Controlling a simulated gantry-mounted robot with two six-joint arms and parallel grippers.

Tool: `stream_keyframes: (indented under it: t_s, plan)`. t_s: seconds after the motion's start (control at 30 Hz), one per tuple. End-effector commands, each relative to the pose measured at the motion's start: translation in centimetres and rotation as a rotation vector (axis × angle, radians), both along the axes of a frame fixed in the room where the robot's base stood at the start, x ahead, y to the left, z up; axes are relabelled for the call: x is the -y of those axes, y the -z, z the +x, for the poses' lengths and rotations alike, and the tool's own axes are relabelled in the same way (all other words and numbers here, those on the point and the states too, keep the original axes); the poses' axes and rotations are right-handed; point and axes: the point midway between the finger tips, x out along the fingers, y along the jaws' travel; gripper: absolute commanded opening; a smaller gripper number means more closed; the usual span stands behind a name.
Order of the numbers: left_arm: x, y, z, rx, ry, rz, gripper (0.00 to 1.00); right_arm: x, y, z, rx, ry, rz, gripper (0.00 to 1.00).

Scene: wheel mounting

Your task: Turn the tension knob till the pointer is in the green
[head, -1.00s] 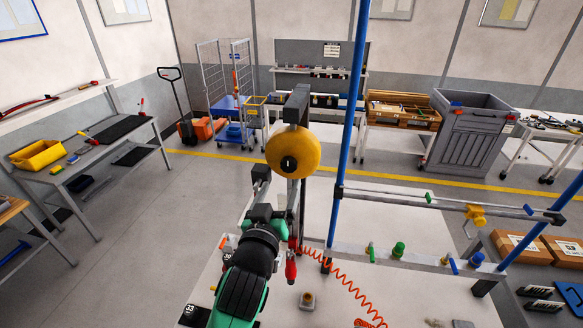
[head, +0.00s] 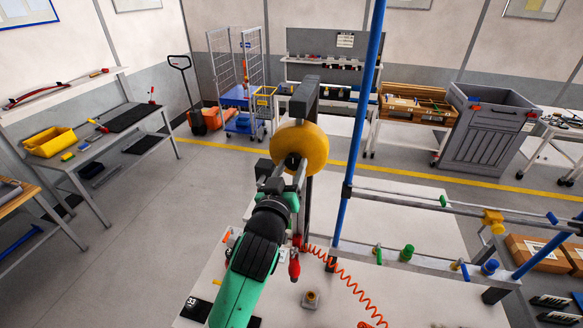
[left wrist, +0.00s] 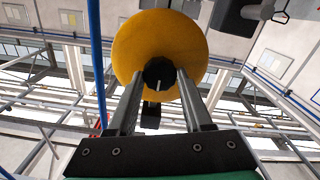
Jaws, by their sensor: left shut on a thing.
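A round yellow wheel-like body (head: 314,145) is mounted on a dark grey upright post (head: 307,95). It also shows in the left wrist view (left wrist: 133,42). A black knob (left wrist: 159,71) with a short white line sits on the yellow face. My left gripper (head: 293,166) reaches up to the knob and is shut on it. In the left wrist view its two fingers (left wrist: 159,80) lie on either side of the knob. In the head view the fingertips partly cover the knob. I cannot make out a pointer or a green zone. My right gripper is not in view.
A blue upright pole (head: 360,125) stands just right of the post, with a rail frame (head: 420,202) beyond it. A coiled orange hose (head: 345,285) hangs beside my left arm. The pale tabletop (head: 270,300) below holds a small fitting (head: 310,299).

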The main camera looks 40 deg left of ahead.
Motion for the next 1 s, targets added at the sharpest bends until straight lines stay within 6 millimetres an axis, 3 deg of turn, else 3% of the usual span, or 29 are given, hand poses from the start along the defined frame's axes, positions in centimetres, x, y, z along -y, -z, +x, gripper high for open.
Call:
stream_keyframes:
  t_s: [0.03, 0.13, 0.57, 1.0]
  plan:
    - [0.0, 0.0, 0.0, 0.0, 0.0, 0.0, 0.18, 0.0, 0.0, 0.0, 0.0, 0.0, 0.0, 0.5]
    - [0.0, 0.0, 0.0, 0.0, 0.0, 0.0, 0.0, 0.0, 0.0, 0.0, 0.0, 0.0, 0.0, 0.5]
    - [0.0, -0.1, 0.0, -0.026, 0.0, 0.064, 0.0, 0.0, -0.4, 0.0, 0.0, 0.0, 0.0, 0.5]
    - [0.0, -0.2, 0.0, -0.157, 0.0, 0.38, 0.0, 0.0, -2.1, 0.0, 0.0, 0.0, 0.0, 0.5]
